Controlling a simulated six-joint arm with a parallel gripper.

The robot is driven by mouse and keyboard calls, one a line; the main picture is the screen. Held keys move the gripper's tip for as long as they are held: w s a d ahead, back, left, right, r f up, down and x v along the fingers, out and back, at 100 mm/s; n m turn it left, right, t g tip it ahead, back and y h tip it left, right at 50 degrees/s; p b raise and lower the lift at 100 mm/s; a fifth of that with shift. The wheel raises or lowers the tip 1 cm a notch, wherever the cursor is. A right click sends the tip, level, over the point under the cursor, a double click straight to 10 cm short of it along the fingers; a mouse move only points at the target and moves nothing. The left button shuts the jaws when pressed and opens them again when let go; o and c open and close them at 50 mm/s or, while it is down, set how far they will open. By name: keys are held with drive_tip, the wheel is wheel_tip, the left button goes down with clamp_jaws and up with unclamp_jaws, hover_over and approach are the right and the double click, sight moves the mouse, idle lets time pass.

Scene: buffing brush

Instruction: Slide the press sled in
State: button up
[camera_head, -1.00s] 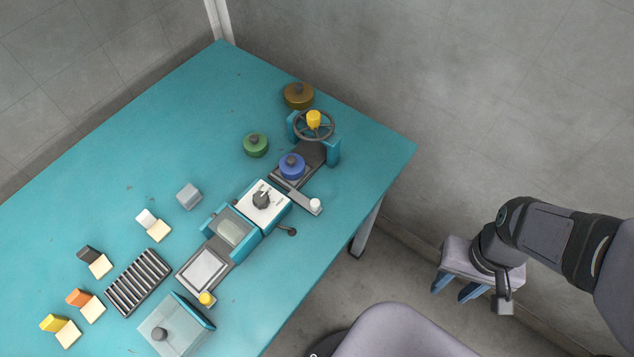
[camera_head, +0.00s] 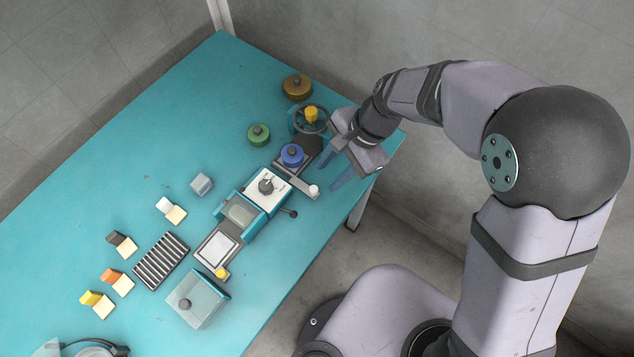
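The press (camera_head: 296,118) is a teal frame with a dark handwheel and a yellow knob, partly hidden behind my gripper. The press sled (camera_head: 281,168) is a dark grey slide sticking out of its near side. A blue round weight-like piece (camera_head: 292,155) sits on the sled. A grey bar with a white knob (camera_head: 313,191) runs from the sled toward the table's right edge. My gripper (camera_head: 329,178) is open and empty, its two blue fingers pointing down-left just above and right of the white knob. I see no contact with the knob.
Green (camera_head: 258,134) and brown (camera_head: 297,87) round pieces stand near the press. A teal and white machine (camera_head: 266,187) with a side lever (camera_head: 291,213) lies below-left. A clear box (camera_head: 198,298) and a ribbed rack (camera_head: 161,261) stand nearer. The table's upper left is clear.

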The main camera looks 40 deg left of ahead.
sight(315, 188)
drive_tip(key=shift+s+a+r+m, duration=0.1)
drive_tip(key=shift+s+m, duration=0.05)
drive_tip(key=shift+m, duration=1)
drive_tip(key=shift+s+a+m, duration=0.1)
drive_tip(key=shift+m, duration=1.05)
drive_tip(key=shift+p+x, duration=0.3)
drive_tip(key=shift+x, duration=3.3)
drive_tip(key=shift+s, duration=0.1)
clamp_jaws()
